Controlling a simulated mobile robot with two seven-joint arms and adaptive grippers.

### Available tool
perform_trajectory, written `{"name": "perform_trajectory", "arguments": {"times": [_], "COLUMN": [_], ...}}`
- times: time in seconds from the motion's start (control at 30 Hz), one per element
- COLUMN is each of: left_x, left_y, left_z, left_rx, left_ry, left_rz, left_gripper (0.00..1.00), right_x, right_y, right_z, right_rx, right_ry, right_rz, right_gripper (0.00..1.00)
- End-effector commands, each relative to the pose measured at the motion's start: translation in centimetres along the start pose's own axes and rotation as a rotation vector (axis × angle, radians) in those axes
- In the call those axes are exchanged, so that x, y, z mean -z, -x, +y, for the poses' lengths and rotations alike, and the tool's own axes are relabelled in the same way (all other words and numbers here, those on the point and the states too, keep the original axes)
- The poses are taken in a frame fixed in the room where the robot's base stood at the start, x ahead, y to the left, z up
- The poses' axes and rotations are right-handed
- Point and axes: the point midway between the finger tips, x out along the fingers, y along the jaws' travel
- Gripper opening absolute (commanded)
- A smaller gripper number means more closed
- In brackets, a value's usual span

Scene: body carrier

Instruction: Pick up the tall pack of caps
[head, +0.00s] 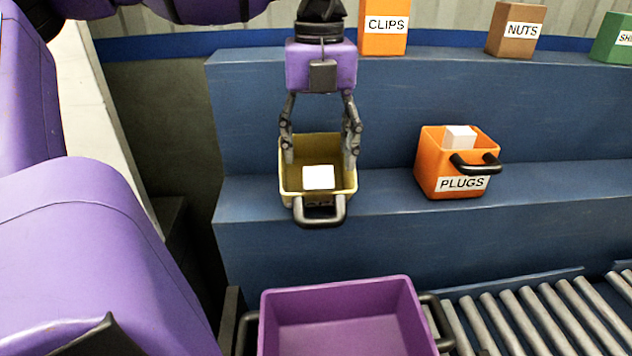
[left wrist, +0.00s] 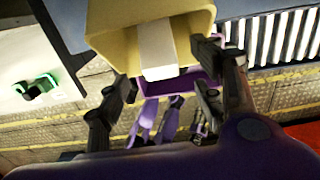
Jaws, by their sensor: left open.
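A yellow bin (head: 286,183) with a black front handle stands on the lower blue step. Its label is mostly hidden behind the handle. A white block-shaped pack (head: 318,177) is in the bin; it also shows in the left wrist view (left wrist: 156,48). My left gripper (head: 319,158) points down over the bin, open, with one finger at each side of the white pack and clear gaps between. Whether the fingertips are inside the bin walls I cannot tell. In the left wrist view the open fingers (left wrist: 167,66) flank the bin's mouth.
An orange PLUGS bin (head: 432,172) with a white pack stands to the right on the same step. CLIPS (head: 383,40), NUTS (head: 513,45) and a green bin (head: 612,50) stand on the upper step. A purple tote (head: 275,318) sits in front, beside a roller conveyor (head: 540,318).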

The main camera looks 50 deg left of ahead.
Motion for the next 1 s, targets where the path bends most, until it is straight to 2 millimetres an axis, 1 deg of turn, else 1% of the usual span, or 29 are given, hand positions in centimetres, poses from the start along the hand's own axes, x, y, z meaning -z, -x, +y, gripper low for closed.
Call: {"name": "perform_trajectory", "arguments": {"times": [0.1, 0.23, 0.33, 0.5, 0.53, 0.9, 0.93, 1.0], "left_x": [0.6, 0.4, 0.4, 0.4, 0.4, 0.4, 0.4, 0.4], "left_y": [-1.8, -3.4, -3.8, -3.8, -3.8, -3.8, -3.8, -3.8], "left_z": [0.2, 0.1, 0.1, 0.1, 0.1, 0.1, 0.1, 0.1], "left_rx": [0.000, -0.001, 0.001, 0.001, 0.001, 0.001, 0.001, 0.001], "left_ry": [-0.002, -0.001, -0.001, -0.001, -0.001, 0.000, 0.000, 0.000], "left_rz": [0.004, 0.002, 0.000, 0.000, 0.000, 0.000, 0.000, 0.000], "left_gripper": [0.61, 0.61, 0.61, 0.61, 0.60, 0.11, 0.08, 0.08], "right_x": [0.7, 0.5, 0.5, 0.5, 0.5, 0.7, 0.7, 0.7], "right_y": [0.3, 0.3, 0.2, 0.2, 0.2, 0.1, 0.1, 0.1], "right_z": [0.1, 0.0, 0.0, -0.1, -0.1, -0.2, -0.2, -0.2], "right_rx": [-0.001, 0.000, 0.000, 0.001, 0.001, 0.002, 0.002, 0.002], "right_ry": [-0.002, -0.002, -0.002, -0.003, -0.003, -0.005, -0.005, -0.004], "right_rz": [0.011, 0.010, 0.009, 0.008, 0.008, 0.010, 0.011, 0.012], "right_gripper": [0.40, 0.40, 0.40, 0.40, 0.40, 0.40, 0.40, 0.40]}}
